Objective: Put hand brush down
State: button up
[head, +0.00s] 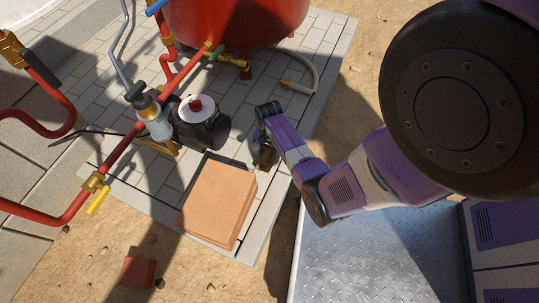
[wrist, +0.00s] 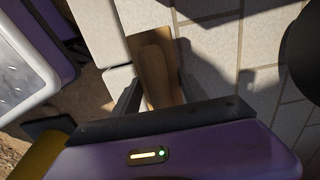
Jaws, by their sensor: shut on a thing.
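The hand brush (wrist: 153,62) shows in the wrist view as a brown wooden piece between the two dark fingers of my gripper (wrist: 158,88). My gripper is shut on it. Behind it lies the pale paving, partly in shadow. In the head view my arm reaches down over the paving, right of the terracotta slab. A small dark brown shape there, below the end of my arm, looks like the brush (head: 265,157). I cannot tell whether it touches the ground. Its bristles cannot be made out.
A terracotta slab stack (head: 218,200) lies left of my gripper. A black pump (head: 203,130), red pipes (head: 120,155) and a red tank (head: 235,22) stand behind. A pale hose (head: 312,72) lies at the back right. Bare paving (head: 245,95) shows between pump and hose.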

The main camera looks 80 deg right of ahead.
jog(key=shift+f, duration=0.1)
jog(key=o, duration=1.4)
